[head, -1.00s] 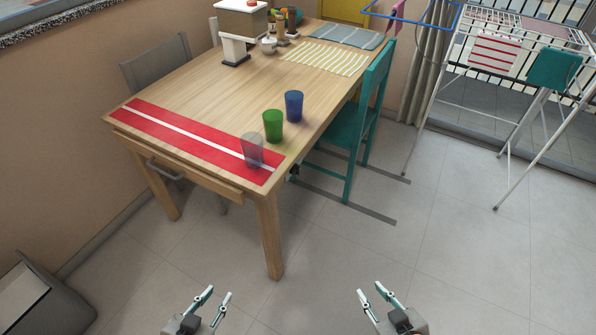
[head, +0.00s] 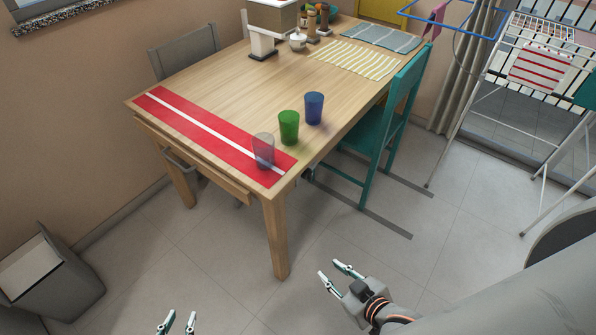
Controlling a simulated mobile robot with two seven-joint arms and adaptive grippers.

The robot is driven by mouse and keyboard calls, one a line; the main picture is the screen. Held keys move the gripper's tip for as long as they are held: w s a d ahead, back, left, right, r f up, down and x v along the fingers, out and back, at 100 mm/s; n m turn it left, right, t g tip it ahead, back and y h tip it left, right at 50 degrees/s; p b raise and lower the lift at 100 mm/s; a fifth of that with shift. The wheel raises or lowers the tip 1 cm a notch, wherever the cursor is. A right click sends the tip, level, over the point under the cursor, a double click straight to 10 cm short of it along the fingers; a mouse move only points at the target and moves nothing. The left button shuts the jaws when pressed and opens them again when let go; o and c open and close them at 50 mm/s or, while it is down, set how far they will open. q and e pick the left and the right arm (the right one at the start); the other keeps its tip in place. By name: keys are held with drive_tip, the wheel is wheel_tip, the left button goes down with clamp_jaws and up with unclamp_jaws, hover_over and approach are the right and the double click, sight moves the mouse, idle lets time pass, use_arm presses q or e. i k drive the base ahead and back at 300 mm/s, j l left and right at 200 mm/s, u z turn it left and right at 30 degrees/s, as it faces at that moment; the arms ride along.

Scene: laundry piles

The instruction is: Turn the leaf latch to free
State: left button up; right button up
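The wooden table (head: 240,92) stands in the upper middle of the head view. A small dark fitting (head: 307,174) sits under its right edge near the front corner; it may be the leaf latch, but it is too small to tell how it is turned. My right gripper (head: 328,268) is open and empty, over the floor in front of the table and to the right of its near leg, apart from the fitting. My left gripper (head: 182,313) is open and empty at the bottom edge, mostly cut off by the frame.
Clear (head: 263,151), green (head: 288,127) and blue (head: 313,108) cups stand near the table's right edge, the clear one on a red runner (head: 220,128). A teal chair (head: 378,135) stands at the right side. A grey bin (head: 55,278) is at left. The floor in front is free.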

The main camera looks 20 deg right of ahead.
sight(308, 174)
drive_tip(key=l+u, duration=0.3)
drive_tip(key=l, duration=0.65)
drive_tip(key=l+u, duration=0.35)
drive_tip(key=l, duration=0.6)
drive_tip(key=k+l, duration=0.1)
drive_tip(key=l, duration=1.25)
drive_tip(key=k+l, duration=0.15)
drive_tip(key=l, duration=0.55)
drive_tip(key=k+l, duration=0.1)
drive_tip(key=l, duration=0.55)
drive_tip(key=i+u, duration=0.05)
